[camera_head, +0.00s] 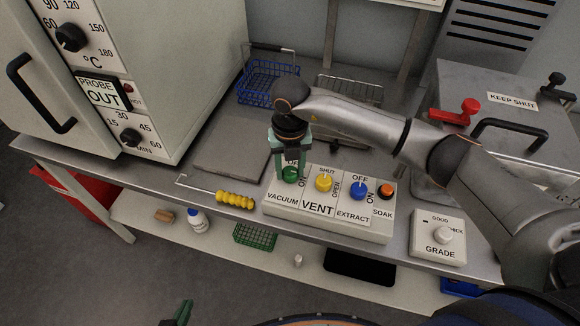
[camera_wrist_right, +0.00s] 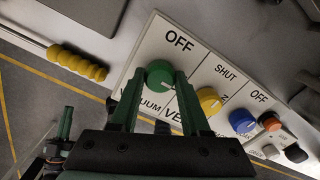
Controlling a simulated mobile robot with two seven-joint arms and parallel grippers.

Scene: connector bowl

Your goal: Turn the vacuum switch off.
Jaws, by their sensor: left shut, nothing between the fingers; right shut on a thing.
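The vacuum switch is a green round knob (camera_head: 290,174) at the left end of a pale switch box (camera_head: 330,232), above the label VACUUM. My right gripper (camera_head: 291,176) reaches down from above and is shut on this knob. In the right wrist view the green knob (camera_wrist_right: 158,76) sits between the two green fingers, with OFF printed beyond it. A pale pointer mark shows faintly on the knob; its exact direction is hard to tell, and fingers hide the ON side. My left gripper (camera_head: 182,313) shows at the bottom edge, shut and empty, away from the box.
Beside the green knob are a yellow VENT knob (camera_head: 324,183), a blue EXTRACT knob (camera_head: 358,190) and an orange SOAK button (camera_head: 385,190). A yellow-handled hook (camera_head: 235,200) lies left of the box. A GRADE box (camera_head: 438,238) stands to the right. An oven (camera_head: 170,60) stands at the left.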

